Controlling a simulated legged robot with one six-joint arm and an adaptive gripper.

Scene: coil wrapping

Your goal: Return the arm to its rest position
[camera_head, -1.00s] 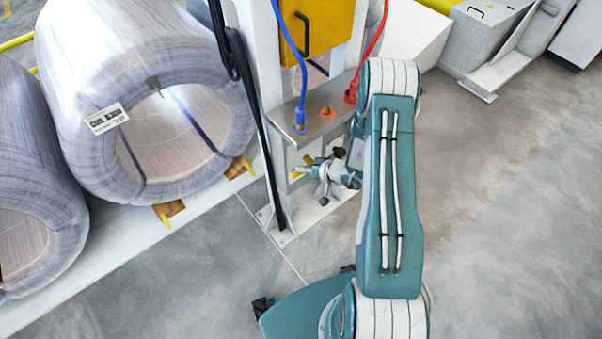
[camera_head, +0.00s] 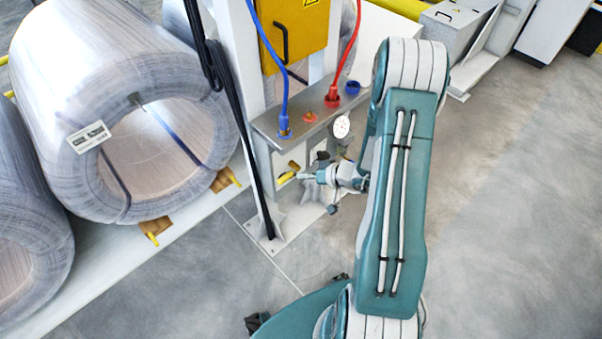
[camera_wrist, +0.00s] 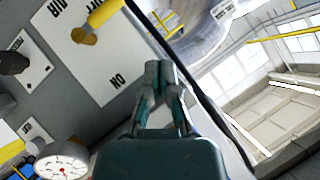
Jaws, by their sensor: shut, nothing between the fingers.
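My gripper (camera_head: 312,176) is at the end of my teal and white arm, in front of the lower part of the machine post. In the wrist view my gripper (camera_wrist: 160,72) has its fingertips together with nothing between them. A yellow lever (camera_wrist: 104,14) is beside it on a white plate with black lettering. The yellow lever also shows in the head view (camera_head: 288,174), just left of the gripper. I cannot tell whether the fingertips touch the lever or the panel.
A gauge (camera_head: 342,127) and a shelf (camera_head: 300,121) with blue and red hose fittings are above the gripper. Black cables hang down the post. Wrapped coils (camera_head: 130,110) lie on a white rack at left. The grey floor (camera_head: 510,190) at right is clear.

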